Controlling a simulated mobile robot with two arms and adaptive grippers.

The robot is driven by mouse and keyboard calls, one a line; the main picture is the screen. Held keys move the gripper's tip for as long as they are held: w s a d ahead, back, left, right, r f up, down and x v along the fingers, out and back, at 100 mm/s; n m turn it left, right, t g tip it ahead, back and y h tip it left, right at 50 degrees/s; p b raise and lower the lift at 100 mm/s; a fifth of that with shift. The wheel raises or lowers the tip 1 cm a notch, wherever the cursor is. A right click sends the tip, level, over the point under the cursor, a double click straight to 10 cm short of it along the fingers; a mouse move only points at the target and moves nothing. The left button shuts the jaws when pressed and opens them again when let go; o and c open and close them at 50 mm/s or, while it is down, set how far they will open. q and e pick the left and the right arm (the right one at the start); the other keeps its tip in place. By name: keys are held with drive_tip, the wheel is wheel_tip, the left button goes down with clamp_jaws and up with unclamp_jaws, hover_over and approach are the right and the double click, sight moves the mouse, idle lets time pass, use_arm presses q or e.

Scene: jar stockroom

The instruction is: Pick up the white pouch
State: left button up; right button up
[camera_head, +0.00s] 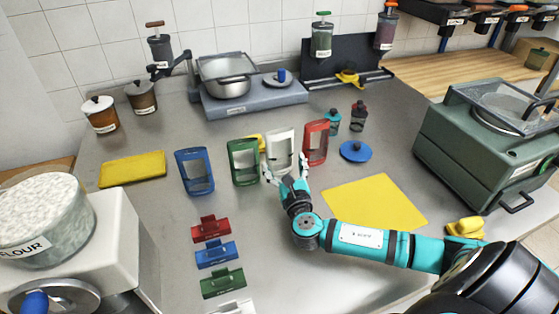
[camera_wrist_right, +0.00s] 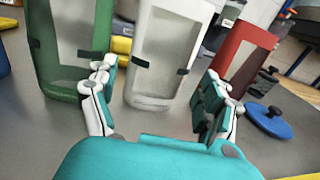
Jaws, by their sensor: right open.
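The white pouch (camera_head: 281,147) stands upright on the grey metal counter, between the green pouch (camera_head: 243,162) and the red pouch (camera_head: 315,142). A blue pouch (camera_head: 195,170) stands at the left end of the row. My right gripper (camera_head: 287,172) is open just in front of the white pouch. In the right wrist view the white pouch (camera_wrist_right: 166,60) shows between and beyond the two open fingers (camera_wrist_right: 158,105), and nothing is between the fingertips. The green pouch (camera_wrist_right: 66,45) is left of the fingers and the red pouch (camera_wrist_right: 240,55) right. My left gripper does not show.
Red, blue and green clips (camera_head: 217,254) lie at the front left. A yellow mat (camera_head: 375,202) lies right of my gripper, with a blue lid (camera_head: 356,151) behind it. A scale with a pot (camera_head: 226,80) stands at the back. A green machine (camera_head: 480,150) stands at right.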

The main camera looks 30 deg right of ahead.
sight(282, 159)
drive_tip(key=shift+w+d+r, duration=0.15)
drive_tip(key=shift+w, duration=0.25)
drive_tip(key=x, duration=0.4)
drive_tip(key=shift+w, duration=0.1)
drive_tip(key=shift+c, duration=0.3)
drive_tip(key=c, duration=0.7)
drive_tip(key=shift+c, duration=0.2)
